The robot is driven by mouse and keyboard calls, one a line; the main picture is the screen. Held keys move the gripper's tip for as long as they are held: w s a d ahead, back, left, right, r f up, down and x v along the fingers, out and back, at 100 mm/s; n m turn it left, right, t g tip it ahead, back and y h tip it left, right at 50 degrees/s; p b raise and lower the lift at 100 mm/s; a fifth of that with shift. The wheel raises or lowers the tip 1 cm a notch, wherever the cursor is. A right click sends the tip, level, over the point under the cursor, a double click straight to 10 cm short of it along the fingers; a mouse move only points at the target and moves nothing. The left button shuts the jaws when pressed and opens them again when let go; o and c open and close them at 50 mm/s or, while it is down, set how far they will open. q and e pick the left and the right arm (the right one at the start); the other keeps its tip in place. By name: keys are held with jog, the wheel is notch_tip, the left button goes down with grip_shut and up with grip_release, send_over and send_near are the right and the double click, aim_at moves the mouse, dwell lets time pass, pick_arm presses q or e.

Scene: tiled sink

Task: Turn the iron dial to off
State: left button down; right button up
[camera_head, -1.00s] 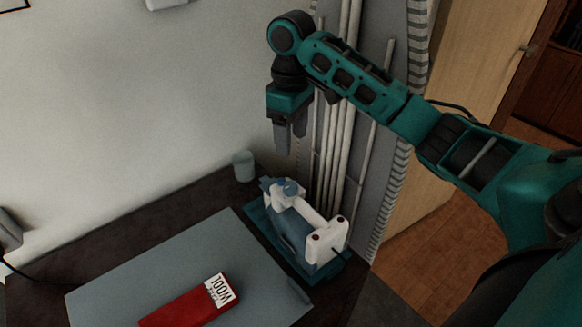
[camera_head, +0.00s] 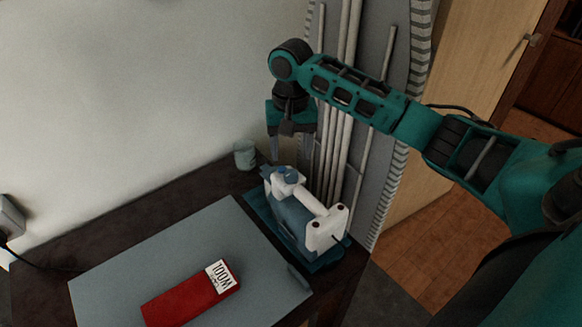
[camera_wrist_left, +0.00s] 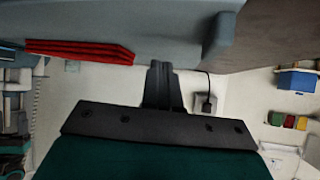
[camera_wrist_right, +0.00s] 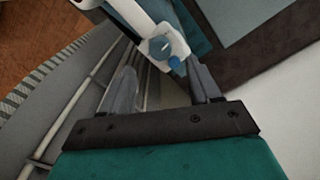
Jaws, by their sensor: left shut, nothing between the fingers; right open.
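The white and blue iron (camera_head: 318,225) lies on a blue base (camera_head: 262,213) at the back right of the dark table. Its blue dial (camera_head: 289,175) sits on the end nearest the wall. My right gripper (camera_head: 290,156) points down just above the dial, open, with its fingers spread apart. In the right wrist view the dial (camera_wrist_right: 166,49) lies between and beyond the fingertips. I cannot tell whether a finger touches it. My left gripper shows only in the left wrist view (camera_wrist_left: 160,66), shut and empty, near the grey board's underside and away from the iron.
A grey board (camera_head: 130,275) covers much of the table, with a red bundle labelled WOOL (camera_head: 185,300) on it. A pale cup (camera_head: 245,155) stands by the wall, left of the iron. White pipes (camera_head: 335,110) run behind my right gripper.

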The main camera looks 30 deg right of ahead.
aim_at(291, 173)
pick_arm(q)
jog(key=shift+w+r, duration=0.1)
pick_arm(e)
notch_tip(291, 173, down, 6)
jog(key=shift+f, duration=0.1)
jog(key=shift+c, duration=0.2)
jog(key=c, duration=1)
jog(key=shift+n, duration=0.3)
jog(key=n, duration=0.4)
jog(key=shift+n, duration=0.3)
jog(key=n, duration=0.4)
jog(key=shift+n, duration=0.7)
